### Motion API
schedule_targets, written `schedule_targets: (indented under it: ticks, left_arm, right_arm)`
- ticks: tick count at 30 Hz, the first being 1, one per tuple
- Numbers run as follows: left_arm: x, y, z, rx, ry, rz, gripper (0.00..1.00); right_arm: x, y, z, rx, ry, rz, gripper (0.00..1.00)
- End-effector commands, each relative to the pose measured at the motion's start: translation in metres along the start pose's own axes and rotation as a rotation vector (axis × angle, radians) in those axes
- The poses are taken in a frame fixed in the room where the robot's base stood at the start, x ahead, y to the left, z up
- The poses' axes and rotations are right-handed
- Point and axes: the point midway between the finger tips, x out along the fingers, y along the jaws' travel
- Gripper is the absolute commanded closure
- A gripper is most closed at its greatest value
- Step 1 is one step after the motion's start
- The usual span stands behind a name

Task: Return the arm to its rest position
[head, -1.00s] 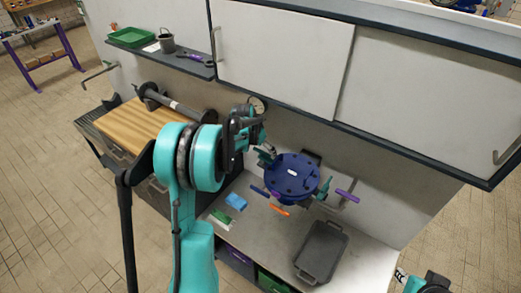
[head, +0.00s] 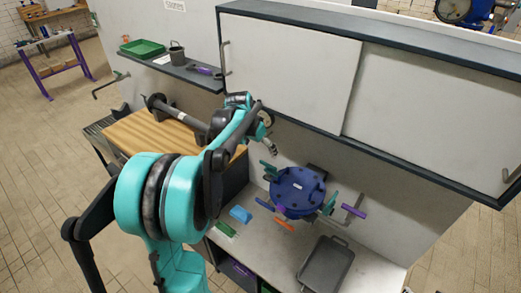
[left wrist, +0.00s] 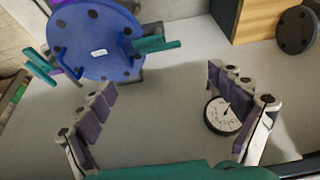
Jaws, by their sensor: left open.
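My left arm comes in from the left in the head view. Its gripper (head: 272,149) is above the bench, up and left of the round blue flanged body (head: 299,187) and apart from it. In the left wrist view the two jointed fingers are spread wide, and the left gripper (left wrist: 163,80) is empty. The blue flanged body (left wrist: 95,42) shows at upper left there, with teal handles beside it. A white dial gauge (left wrist: 222,116) shows by the right finger. My right gripper is not in view.
A grey tray (head: 326,264), a blue block (head: 240,214) and a green piece (head: 225,229) lie on the bench. White cabinets (head: 290,62) overhang behind. A shelf holds a green tray (head: 143,48) and a bucket (head: 177,54). A wooden top (head: 140,133) lies left.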

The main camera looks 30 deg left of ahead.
Motion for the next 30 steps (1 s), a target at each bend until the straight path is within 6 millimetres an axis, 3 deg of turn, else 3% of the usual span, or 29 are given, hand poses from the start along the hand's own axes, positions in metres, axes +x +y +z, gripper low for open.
schedule_targets:
  ticks: [11,14,16,23,30]
  left_arm:
    - [0.000,0.004,0.002,0.000,0.002,-0.001,0.07]
    - [-0.002,0.022,0.011,0.000,0.009,-0.006,0.07]
    - [-0.005,0.045,0.024,-0.002,0.021,-0.013,0.07]
    - [-0.007,0.131,0.099,-0.019,0.082,-0.038,0.07]
    - [0.016,0.196,0.194,-0.036,0.163,-0.042,0.07]
  right_arm:
    - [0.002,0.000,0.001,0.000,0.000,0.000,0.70]
    - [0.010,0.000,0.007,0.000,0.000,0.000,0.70]
    - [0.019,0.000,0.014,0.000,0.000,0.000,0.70]
    - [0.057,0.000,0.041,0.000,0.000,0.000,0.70]
    - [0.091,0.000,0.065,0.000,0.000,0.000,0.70]
